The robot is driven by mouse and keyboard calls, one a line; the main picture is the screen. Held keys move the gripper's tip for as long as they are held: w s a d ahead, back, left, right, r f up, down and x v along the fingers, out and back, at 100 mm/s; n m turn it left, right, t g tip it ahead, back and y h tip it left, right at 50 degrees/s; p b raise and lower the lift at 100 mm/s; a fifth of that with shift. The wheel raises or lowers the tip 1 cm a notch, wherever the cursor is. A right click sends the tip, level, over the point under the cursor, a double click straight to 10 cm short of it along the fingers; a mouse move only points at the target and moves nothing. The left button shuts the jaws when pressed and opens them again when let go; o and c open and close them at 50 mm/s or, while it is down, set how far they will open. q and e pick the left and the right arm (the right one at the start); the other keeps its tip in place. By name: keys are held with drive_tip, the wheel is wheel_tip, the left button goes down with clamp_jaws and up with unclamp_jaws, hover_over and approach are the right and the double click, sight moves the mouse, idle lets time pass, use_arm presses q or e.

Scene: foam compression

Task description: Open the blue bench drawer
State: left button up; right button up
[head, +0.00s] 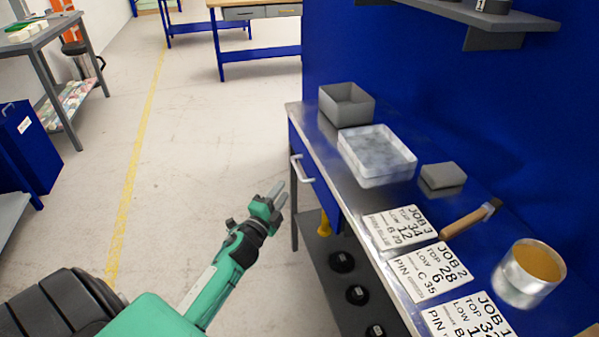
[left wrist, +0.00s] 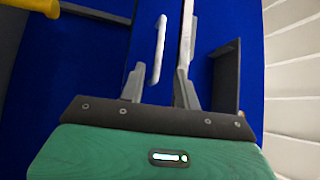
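The blue bench drawer (head: 312,180) is under the left end of the metal-topped bench and looks shut. Its pale bar handle (head: 301,169) stands out from the blue front. My left gripper (head: 278,190) is just left of and below the handle in the head view, its fingers apart. In the left wrist view, the handle (left wrist: 158,45) shows in line with the gap between the open fingers (left wrist: 160,70). I cannot tell whether the fingertips reach around it; no contact shows. My right gripper is out of view.
A lower shelf (head: 330,262) bears black round items. The floor left of the bench is clear.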

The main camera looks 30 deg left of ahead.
sight(297, 169)
use_arm(q)
drive_tip(key=w, duration=0.3)
drive_tip(key=w+r, duration=0.1)
drive_tip(key=w, duration=0.2)
drive_tip(key=w+a, duration=0.1)
drive_tip(key=w, duration=0.3)
drive_tip(key=shift+w+r, duration=0.1)
drive_tip(key=shift+r, duration=0.05)
drive_tip(key=shift+c, duration=0.3)
clamp_jaws()
